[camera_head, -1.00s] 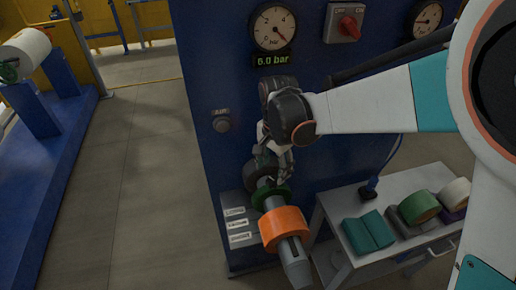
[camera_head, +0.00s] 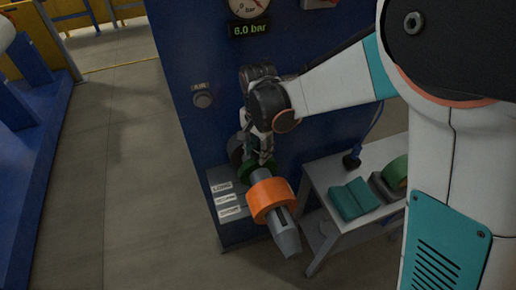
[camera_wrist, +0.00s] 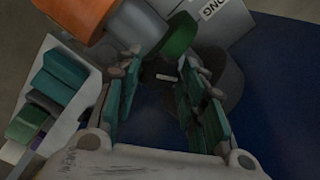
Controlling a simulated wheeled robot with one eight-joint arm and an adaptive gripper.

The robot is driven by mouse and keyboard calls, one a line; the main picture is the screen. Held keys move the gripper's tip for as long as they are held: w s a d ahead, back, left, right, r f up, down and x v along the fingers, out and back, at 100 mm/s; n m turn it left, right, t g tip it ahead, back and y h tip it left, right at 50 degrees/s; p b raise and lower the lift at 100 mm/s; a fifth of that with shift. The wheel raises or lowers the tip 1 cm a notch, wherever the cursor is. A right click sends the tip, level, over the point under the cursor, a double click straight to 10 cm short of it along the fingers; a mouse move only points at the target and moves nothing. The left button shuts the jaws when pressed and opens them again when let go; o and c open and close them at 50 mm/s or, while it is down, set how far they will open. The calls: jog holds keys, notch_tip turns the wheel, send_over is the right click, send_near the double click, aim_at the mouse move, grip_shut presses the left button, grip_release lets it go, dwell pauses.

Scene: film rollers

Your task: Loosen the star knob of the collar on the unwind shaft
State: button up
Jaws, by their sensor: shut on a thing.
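The unwind shaft (camera_head: 286,238) is grey and points out from the blue machine toward the lower right in the head view. An orange ring (camera_head: 272,200) sits on it, with a green ring-shaped collar (camera_head: 248,168) behind, partly covered by my fingers. My gripper (camera_head: 260,158) is at the collar, reaching down from above. In the wrist view the green collar (camera_wrist: 181,34) lies by my fingertips, and the orange ring (camera_wrist: 75,15) is at upper left. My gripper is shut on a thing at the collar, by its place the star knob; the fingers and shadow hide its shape.
The blue machine panel (camera_head: 200,140) stands close behind my gripper, with a gauge and a push button (camera_head: 202,97). A grey side table (camera_head: 325,185) at the right holds teal blocks (camera_head: 354,198) and a green roll (camera_head: 396,172).

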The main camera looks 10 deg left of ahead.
aim_at(258, 153)
jog(key=shift+n, duration=0.4)
jog(key=n+b, duration=0.2)
jog(key=n, duration=0.3)
jog(key=shift+f, duration=0.1)
jog(key=n+b, duration=0.2)
jog(key=n, duration=0.4)
jog(key=shift+n, duration=0.4)
jog(key=o, duration=1.1)
jog(key=shift+r, duration=0.2)
notch_tip(258, 153, up, 12)
jog(key=shift+s+f, duration=0.1)
